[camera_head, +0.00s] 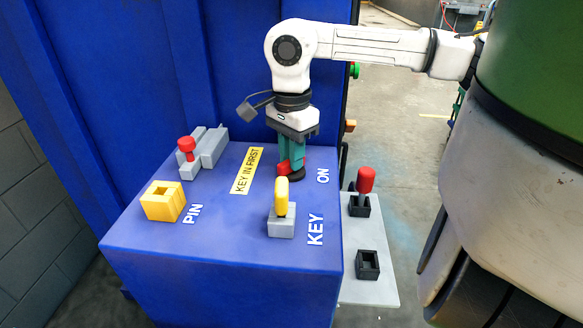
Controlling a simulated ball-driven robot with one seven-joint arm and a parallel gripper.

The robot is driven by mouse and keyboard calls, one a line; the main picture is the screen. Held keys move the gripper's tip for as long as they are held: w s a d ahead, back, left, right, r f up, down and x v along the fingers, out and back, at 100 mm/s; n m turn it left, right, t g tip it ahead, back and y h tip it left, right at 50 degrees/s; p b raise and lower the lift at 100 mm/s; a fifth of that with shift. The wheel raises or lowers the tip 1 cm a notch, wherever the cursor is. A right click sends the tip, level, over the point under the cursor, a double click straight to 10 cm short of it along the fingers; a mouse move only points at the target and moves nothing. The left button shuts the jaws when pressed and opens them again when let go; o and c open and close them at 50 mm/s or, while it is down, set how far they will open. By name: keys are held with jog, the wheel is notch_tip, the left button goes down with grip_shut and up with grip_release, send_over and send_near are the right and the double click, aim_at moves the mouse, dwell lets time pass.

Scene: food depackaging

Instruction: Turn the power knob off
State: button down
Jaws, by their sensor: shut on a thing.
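The power knob (283,168) is red on a round black base, on the blue console top beside the white "ON" label (323,176). My gripper (292,164) reaches down from above, its teal fingers shut on the knob. The fingers hide part of the knob, so its exact angle is hard to tell. Red shows to the left of and between the fingers.
A yellow key (282,196) stands upright in a grey block (281,226) in front of my gripper. A red-topped pin (187,148) and yellow socket (162,201) are at left. A side shelf (376,291) holds black holders and a red handle (365,180).

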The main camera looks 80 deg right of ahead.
jog(key=n+b, duration=0.2)
jog(key=n, duration=0.2)
jog(key=shift+f+n+b, duration=0.1)
jog(key=shift+n+b, duration=0.2)
jog(key=shift+b, duration=0.05)
jog(key=shift+n+b, duration=0.65)
jog(key=shift+n, duration=1.05)
jog(key=c, duration=1)
grip_release()
jog(key=shift+c, duration=0.2)
jog(key=shift+r, duration=0.2)
notch_tip(320, 180, up, 11)
jog(key=shift+f, duration=0.15)
